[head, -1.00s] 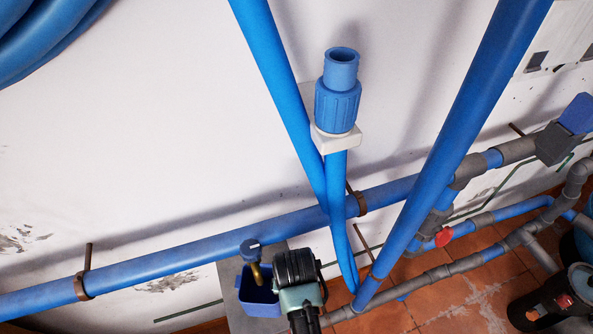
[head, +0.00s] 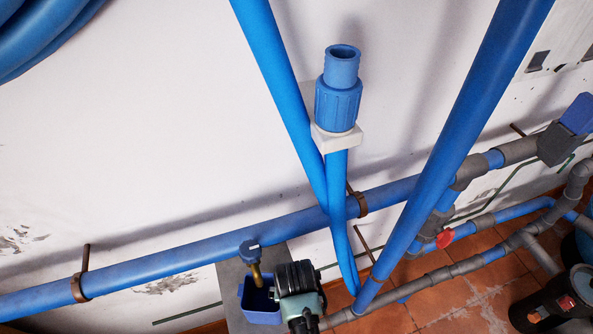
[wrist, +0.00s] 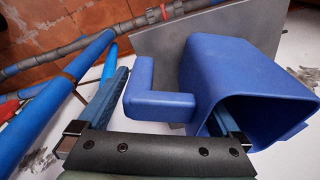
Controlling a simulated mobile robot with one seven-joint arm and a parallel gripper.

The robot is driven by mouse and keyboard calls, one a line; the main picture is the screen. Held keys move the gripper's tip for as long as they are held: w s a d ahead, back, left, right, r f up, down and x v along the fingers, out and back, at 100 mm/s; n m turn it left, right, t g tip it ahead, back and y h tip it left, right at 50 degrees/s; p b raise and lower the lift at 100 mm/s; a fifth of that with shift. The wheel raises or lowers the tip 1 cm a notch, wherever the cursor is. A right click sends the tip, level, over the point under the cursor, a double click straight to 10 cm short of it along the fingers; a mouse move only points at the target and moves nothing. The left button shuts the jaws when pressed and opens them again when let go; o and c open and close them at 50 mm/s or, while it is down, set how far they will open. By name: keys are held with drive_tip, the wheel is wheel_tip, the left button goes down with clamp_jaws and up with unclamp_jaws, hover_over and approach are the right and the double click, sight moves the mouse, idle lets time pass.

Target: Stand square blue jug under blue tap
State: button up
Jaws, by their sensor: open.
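The square blue jug (head: 262,306) stands on a grey slab beneath the blue tap (head: 250,250), whose brass spout points down at the jug's mouth. In the wrist view the jug (wrist: 235,75) fills the right side, its open mouth facing the camera and its handle (wrist: 160,105) pointing left. My gripper (wrist: 170,88) is open, with the handle between its fingers. The left finger lies outside the handle; the right finger shows at the jug's mouth, seemingly inside it. In the head view my gripper (head: 300,290) is at the jug's right side, its fingers hidden.
The grey slab (head: 232,282) lies by the wall. A long blue pipe (head: 170,262) runs behind the tap, and upright blue pipes (head: 450,150) stand close to the right of my gripper. Grey pipes (head: 440,272) run low over the tiled floor. A black container (head: 550,305) stands at the right.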

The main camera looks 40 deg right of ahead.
drive_tip(key=r, duration=0.3)
drive_tip(key=s+r+p, duration=0.1)
drive_tip(key=r, duration=0.3)
drive_tip(key=a+r+p, duration=0.1)
drive_tip(key=r, duration=0.3)
drive_tip(key=shift+s+r, duration=0.15)
drive_tip(key=shift+r+p, duration=0.3)
drive_tip(key=shift+r, duration=0.05)
drive_tip(key=shift+s, duration=0.1)
